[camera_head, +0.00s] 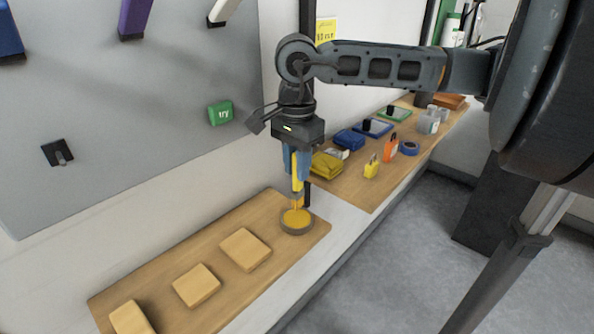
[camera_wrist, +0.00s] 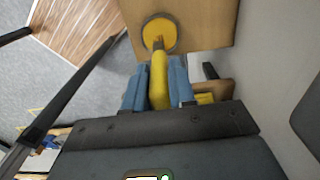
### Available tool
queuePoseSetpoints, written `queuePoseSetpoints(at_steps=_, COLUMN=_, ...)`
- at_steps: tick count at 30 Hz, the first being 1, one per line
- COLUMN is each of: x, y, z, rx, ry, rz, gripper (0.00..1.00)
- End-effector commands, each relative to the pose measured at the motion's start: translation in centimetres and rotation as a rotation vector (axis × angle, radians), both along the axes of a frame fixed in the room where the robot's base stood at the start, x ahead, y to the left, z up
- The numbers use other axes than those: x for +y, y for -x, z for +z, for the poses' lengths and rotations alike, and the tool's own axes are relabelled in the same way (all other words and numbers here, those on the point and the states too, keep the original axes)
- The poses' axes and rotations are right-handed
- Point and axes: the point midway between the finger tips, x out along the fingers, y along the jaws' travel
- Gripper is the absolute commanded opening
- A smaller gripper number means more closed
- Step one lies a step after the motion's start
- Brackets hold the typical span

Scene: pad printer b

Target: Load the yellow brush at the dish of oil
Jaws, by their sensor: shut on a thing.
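My gripper (camera_head: 297,172) points down and is shut on the yellow brush (camera_head: 297,187), with its blue fingers on both sides of the handle. The brush also shows in the wrist view (camera_wrist: 159,80), between the fingers (camera_wrist: 159,88). The dish of oil (camera_head: 297,222) is a round grey dish with yellow oil at the right end of the near wooden board. In the wrist view the brush's tip lies over the oil in the dish (camera_wrist: 160,33). I cannot tell whether the bristles touch the oil.
Several wooden blocks (camera_head: 245,249) lie on the near board (camera_head: 180,249). A second board (camera_head: 345,190) behind holds a yellow cloth (camera_head: 326,164), a yellow padlock-shaped item (camera_head: 371,167), an orange one (camera_head: 391,148) and blue tape (camera_head: 409,148). A grey panel (camera_head: 130,120) stands at the left.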

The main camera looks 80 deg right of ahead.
Motion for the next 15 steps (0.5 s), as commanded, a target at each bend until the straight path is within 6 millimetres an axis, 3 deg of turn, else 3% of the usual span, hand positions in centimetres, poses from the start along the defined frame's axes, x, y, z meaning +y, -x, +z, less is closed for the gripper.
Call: queuePoseSetpoints(at_steps=15, x=0.0, y=0.0, z=3.5, rx=-0.001, ry=0.002, rz=0.001, gripper=0.00)
